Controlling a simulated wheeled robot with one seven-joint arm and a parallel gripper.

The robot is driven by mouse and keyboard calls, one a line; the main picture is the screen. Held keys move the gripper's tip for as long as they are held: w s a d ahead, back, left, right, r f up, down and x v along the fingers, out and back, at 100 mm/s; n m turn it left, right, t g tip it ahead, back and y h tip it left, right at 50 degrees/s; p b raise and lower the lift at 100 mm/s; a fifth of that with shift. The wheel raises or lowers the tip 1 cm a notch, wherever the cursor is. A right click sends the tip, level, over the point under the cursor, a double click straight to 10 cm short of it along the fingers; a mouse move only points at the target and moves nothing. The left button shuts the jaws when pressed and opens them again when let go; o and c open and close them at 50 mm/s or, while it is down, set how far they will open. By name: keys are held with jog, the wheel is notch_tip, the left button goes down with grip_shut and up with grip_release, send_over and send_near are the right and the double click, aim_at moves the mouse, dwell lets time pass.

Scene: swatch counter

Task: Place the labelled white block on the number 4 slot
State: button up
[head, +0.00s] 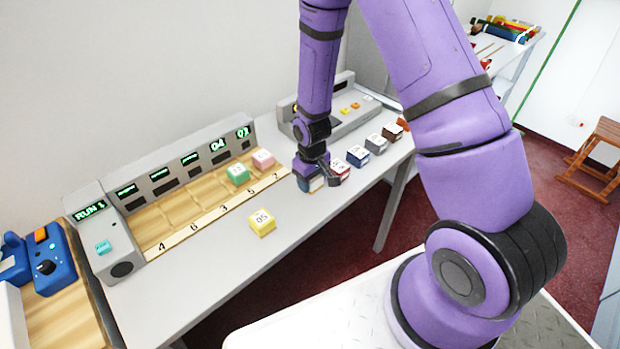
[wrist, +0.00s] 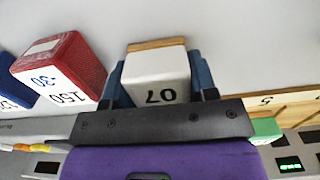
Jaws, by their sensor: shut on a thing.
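My gripper (head: 313,178) is low over the front of the counter, right of the slot board. In the wrist view its blue fingers (wrist: 160,80) are shut on a white block (wrist: 156,68) with a tan edge. The block's label appears upside down and seems to read 07. In the head view the gripper mostly hides this block. The number 4 slot (head: 147,229) is the leftmost slot of the wooden board. It is empty, with its printed 4 (head: 161,247) on the front strip.
A green block (head: 238,175) and a pink block (head: 263,160) sit on the board's right slots. A yellow block (head: 262,222) lies on the counter before the board. Red (wrist: 60,66), blue (head: 358,156) and grey (head: 376,144) blocks stand right of my gripper. The left front counter is clear.

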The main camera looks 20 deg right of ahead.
jog(key=shift+f, duration=0.1)
jog(key=o, duration=0.9)
notch_tip(320, 180, up, 12)
